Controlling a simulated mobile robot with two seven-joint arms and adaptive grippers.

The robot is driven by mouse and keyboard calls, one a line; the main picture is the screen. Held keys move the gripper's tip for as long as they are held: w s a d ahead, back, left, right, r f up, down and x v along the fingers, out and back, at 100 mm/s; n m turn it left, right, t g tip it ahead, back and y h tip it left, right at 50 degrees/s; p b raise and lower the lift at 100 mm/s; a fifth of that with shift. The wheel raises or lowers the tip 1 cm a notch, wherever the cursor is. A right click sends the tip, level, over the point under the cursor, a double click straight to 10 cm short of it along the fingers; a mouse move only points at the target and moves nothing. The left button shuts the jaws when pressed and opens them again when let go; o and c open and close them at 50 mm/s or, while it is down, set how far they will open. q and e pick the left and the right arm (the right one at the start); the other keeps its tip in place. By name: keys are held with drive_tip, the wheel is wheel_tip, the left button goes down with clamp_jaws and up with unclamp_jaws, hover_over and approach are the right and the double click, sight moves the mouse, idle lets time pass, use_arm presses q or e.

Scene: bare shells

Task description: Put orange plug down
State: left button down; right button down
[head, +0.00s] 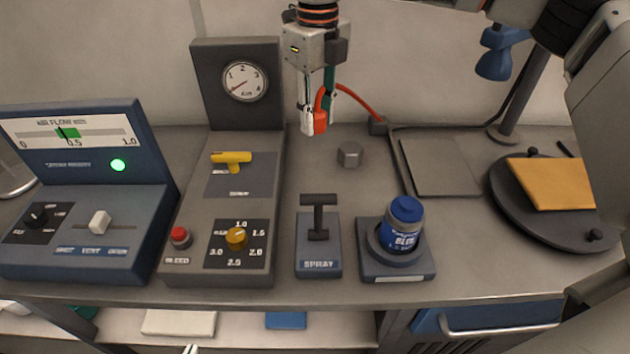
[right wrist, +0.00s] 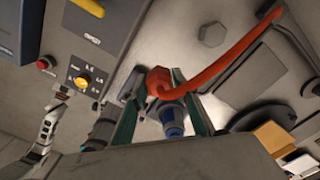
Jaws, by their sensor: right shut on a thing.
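The orange plug (head: 320,121) is between the fingers of my right gripper (head: 319,118), which is shut on it above the back of the bench. It also shows in the right wrist view (right wrist: 158,82), between the teal fingers. Its orange-red cable (head: 361,102) runs right to a small dark block (head: 377,126) at the back of the bench. In the head view the plug hangs above the bench top, apart from it. Of my left gripper only a pale tip (head: 190,349) shows at the bottom edge; its jaws cannot be made out.
A grey hexagonal block (head: 350,154) stands near the plug. In front are the spray lever box (head: 318,262) and a blue jar (head: 405,228) on its stand. A gauge panel (head: 236,110) is left. A flat grey plate (head: 440,167) and round turntable (head: 520,215) are right.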

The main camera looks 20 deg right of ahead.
wheel_tip(320, 180, down, 18)
drive_tip(key=shift+r+p, duration=0.25)
drive_tip(key=shift+p, duration=0.1)
drive_tip(key=shift+f, duration=0.1)
drive_tip(key=shift+f, duration=0.4)
drive_tip(key=shift+f+b, duration=0.1)
drive_tip(key=shift+b, duration=0.2)
drive_tip(key=c, duration=1.6)
unclamp_jaws()
wheel_tip(320, 180, up, 13)
drive_tip(key=shift+r, duration=0.15)
